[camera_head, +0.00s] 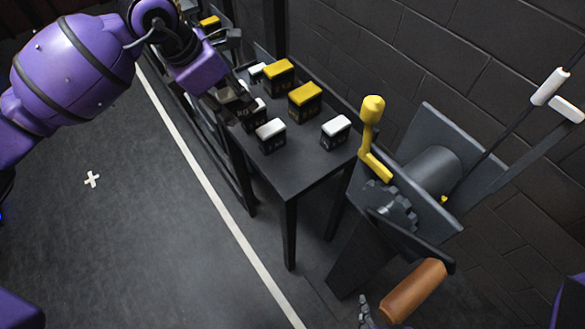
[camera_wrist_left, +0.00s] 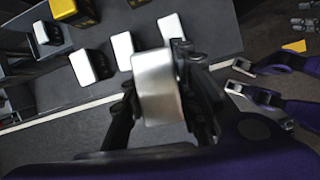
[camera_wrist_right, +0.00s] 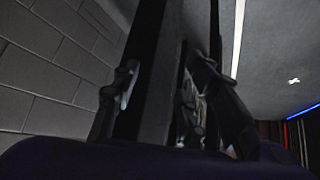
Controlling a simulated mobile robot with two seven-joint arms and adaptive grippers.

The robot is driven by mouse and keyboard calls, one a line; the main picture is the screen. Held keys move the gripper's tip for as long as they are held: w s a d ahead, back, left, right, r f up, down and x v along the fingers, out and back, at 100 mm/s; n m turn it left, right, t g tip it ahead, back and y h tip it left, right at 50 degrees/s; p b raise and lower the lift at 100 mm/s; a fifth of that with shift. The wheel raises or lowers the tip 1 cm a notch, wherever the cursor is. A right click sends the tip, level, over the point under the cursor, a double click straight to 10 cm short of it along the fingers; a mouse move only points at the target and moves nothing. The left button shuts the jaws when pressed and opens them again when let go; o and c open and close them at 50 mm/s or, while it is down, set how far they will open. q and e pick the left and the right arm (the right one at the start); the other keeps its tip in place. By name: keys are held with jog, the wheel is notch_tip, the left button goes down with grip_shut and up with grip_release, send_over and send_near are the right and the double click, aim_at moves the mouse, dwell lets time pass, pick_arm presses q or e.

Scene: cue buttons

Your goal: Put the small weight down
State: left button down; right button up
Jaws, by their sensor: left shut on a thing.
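My left gripper (camera_wrist_left: 158,85) is shut on a small weight (camera_wrist_left: 157,95), a block with a plain silvery face toward the wrist camera. In the head view my left gripper (camera_head: 232,100) is at the left edge of the dark table (camera_head: 295,175), and it mostly hides the held weight. Similar white-topped weights (camera_head: 270,132) stand on the table, one at the right (camera_head: 335,130). They also show beyond the gripper in the left wrist view (camera_wrist_left: 122,48). My right gripper (camera_wrist_right: 165,90) has its fingers apart, with dark upright surfaces beyond them.
Larger yellow-topped weights (camera_head: 305,98) stand further back on the table. A grey crank machine with a yellow lever (camera_head: 371,112) and an orange handle (camera_head: 415,290) stands right of the table. The table's front part is bare. A brick wall (camera_head: 430,60) is behind.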

pick_arm(q)
jog(key=shift+w+d+r+n, duration=0.1)
jog(key=shift+w+r+n, duration=0.2)
jog(key=shift+w+n, duration=0.1)
jog(key=shift+d+r, duration=0.1)
jog(key=s+d+f, duration=0.2)
jog(key=d, duration=0.1)
jog(key=s+d+f+p, duration=0.1)
jog(key=s+d+f, duration=0.1)
jog(key=d+f, duration=0.1)
jog(key=s+d+f+p, duration=0.1)
jog(key=s+d+f, duration=0.1)
jog(key=d, duration=0.3)
jog(key=shift+s+f, duration=0.1)
jog(key=shift+f, duration=0.6)
jog(key=shift+s+d+f, duration=0.25)
jog(key=shift+d+f, duration=0.15)
jog(key=shift+f, duration=0.15)
notch_tip(320, 180, down, 3)
jog(key=shift+s+d+f, duration=0.1)
pick_arm(e)
jog(key=shift+w+r, duration=0.35)
jog(key=shift+r, duration=0.3)
jog(key=shift+w+r, duration=0.3)
jog(key=shift+r, duration=0.3)
pick_arm(q)
jog(key=shift+f, duration=0.1)
